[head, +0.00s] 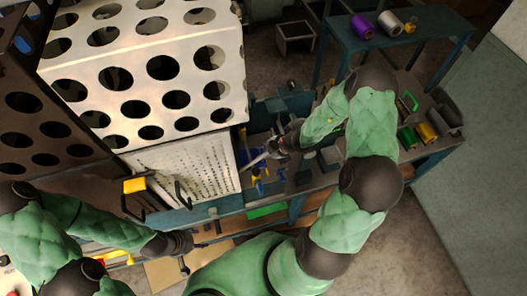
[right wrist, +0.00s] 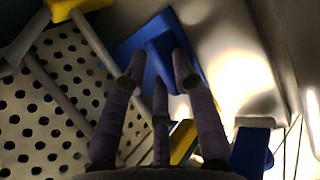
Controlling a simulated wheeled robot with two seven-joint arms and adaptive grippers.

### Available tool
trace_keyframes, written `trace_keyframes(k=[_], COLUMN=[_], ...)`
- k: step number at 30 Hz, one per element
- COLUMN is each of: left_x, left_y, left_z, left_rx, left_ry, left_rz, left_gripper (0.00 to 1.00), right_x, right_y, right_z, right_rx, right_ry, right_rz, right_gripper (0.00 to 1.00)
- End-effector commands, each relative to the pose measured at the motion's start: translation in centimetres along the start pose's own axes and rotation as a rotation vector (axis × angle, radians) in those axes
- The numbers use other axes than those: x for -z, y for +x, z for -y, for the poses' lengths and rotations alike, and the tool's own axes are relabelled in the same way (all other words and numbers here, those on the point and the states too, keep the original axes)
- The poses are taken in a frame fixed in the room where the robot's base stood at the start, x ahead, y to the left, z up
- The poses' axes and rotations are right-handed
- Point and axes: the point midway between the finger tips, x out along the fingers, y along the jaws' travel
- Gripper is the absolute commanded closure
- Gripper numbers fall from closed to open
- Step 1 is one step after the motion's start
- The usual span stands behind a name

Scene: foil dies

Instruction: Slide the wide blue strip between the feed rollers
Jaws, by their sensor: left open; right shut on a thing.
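My right gripper (head: 273,148) reaches over the bench beside the perforated panel in the head view. In the right wrist view its fingers (right wrist: 160,82) close around a blue piece (right wrist: 152,60), which looks like the wide blue strip. How the fingers grip it is partly hidden and dim. Blue and yellow parts (head: 258,186) stand just below that gripper in the head view. I cannot clearly make out the feed rollers. My left gripper (head: 184,262) is open and empty at the lower left, in front of the bench and apart from the strip.
A large white perforated housing (head: 150,75) and a slanted perforated panel (head: 190,168) with a yellow block (head: 135,185) stand left of my right gripper. A back shelf carries a purple roll (head: 362,27) and a silver roll (head: 389,22). More rolls (head: 427,132) lie at right.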

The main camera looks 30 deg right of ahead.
Motion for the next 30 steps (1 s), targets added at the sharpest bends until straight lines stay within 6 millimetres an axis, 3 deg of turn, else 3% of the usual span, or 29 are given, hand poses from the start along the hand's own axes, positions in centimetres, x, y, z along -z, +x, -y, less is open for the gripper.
trace_keyframes(k=[30], left_x=[0.03], left_y=[0.71], left_z=[0.25], left_rx=[0.000], left_ry=[0.000], left_rz=[0.000], left_gripper=[0.43], right_x=[1.01], right_y=[0.64], right_z=[-0.79], right_rx=[0.000], right_ry=[0.005], right_rz=[-0.013], right_gripper=[1.00])
